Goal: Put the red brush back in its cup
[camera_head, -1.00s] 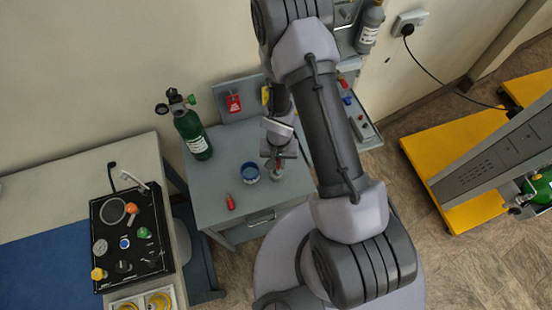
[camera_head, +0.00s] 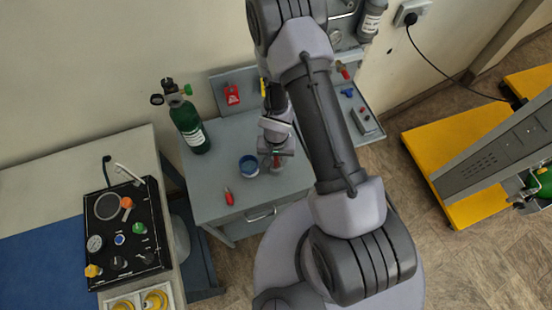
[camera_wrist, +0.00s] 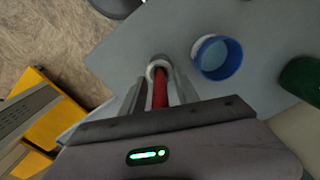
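The red brush (camera_wrist: 160,92) is between the two fingers of my gripper (camera_wrist: 157,85) in the wrist view, with its round pale grey end towards the top. The fingers lie close on both sides of its red handle. In the head view my gripper (camera_head: 277,154) is over the grey bench top, with a little red showing below it. The blue cup (camera_head: 249,165) stands just left of it and apart from it. In the wrist view the cup (camera_wrist: 218,57) is to the right of the brush and looks empty. The brush's height above the bench cannot be told.
Another small red object (camera_head: 229,197) is on the bench near its front edge. A green cylinder (camera_head: 189,125) stands at the back left, and a red tag (camera_head: 232,94) is on the back panel. A black gauge board (camera_head: 128,235) is on the left table. Bench space around the cup is clear.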

